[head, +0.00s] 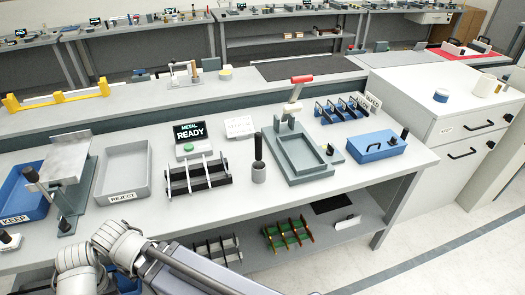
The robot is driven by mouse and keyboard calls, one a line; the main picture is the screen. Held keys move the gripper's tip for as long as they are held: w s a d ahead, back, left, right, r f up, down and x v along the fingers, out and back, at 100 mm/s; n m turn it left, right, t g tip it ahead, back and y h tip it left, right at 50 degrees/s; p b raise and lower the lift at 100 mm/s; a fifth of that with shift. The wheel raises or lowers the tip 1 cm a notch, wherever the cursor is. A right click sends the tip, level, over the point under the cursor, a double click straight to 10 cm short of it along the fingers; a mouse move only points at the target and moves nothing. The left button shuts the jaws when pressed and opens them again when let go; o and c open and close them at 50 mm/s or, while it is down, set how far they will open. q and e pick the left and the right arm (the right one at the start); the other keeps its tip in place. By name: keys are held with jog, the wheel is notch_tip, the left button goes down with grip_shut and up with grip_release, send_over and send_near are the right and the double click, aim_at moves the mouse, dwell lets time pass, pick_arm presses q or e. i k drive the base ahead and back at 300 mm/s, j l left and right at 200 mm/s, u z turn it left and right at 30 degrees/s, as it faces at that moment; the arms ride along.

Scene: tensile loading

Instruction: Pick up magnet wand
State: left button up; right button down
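An upright black rod-shaped handle (258,147) stands in a small grey cup (258,172) near the middle of the workbench. It looks like the magnet wand; its lower end is hidden inside the cup. Neither of my grippers shows in this view, so nothing is seen touching the wand.
A grey-green press fixture with a red handle (302,79) stands close on the right. A blue box (376,151) lies further right.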

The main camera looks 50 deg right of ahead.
aim_at(258, 136)
jog(key=z, duration=1.55)
